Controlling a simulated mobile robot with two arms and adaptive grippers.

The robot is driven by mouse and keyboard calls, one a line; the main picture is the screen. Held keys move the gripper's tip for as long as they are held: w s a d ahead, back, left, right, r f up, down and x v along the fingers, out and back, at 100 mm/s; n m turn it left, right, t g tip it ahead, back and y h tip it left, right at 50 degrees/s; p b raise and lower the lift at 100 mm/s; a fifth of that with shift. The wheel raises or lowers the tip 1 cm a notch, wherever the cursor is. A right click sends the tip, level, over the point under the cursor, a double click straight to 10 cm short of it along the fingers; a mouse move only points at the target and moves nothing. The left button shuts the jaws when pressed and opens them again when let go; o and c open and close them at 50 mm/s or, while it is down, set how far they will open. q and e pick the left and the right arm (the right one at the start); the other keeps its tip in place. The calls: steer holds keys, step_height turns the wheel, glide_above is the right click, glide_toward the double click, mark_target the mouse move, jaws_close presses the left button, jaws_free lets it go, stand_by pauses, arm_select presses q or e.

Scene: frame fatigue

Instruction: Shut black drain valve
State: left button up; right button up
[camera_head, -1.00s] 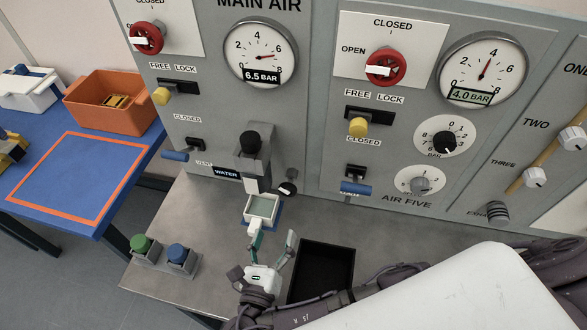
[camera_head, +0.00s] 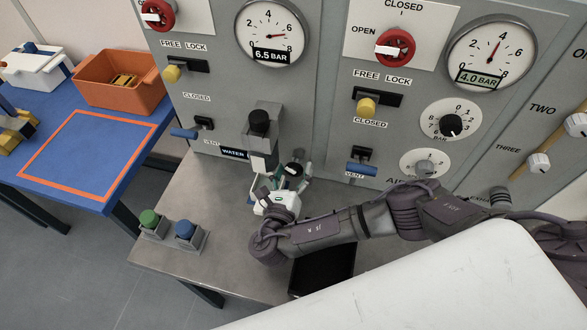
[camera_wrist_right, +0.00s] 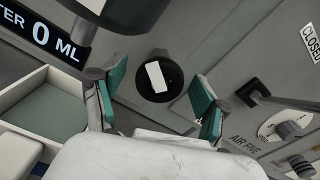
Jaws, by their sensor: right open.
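The black drain valve (camera_wrist_right: 146,88) is a round black knob with a white bar across it, set low on the grey panel. In the right wrist view it sits between my right gripper's teal fingertips (camera_wrist_right: 158,92), a little beyond them. The white bar is tilted slightly from upright. My right gripper is open, with no visible contact on the knob. In the head view my right gripper (camera_head: 285,177) is close to the panel, beside the water unit (camera_head: 262,140), and largely covers the valve. My left gripper is not in view.
The water unit's black underside hangs close above the right gripper. A pale tray (camera_wrist_right: 18,100) lies at its left. A blue-handled vent lever (camera_head: 361,169) is to the right.

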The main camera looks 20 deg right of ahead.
steer(key=c, duration=1.2)
steer(key=shift+s+m+p, duration=0.1)
steer(key=shift+m+p, duration=0.35)
steer(key=shift+m, duration=0.55)
steer(key=m, duration=0.3)
steer(key=shift+m, duration=0.4)
steer(key=o, duration=1.2)
steer(key=v, duration=1.2)
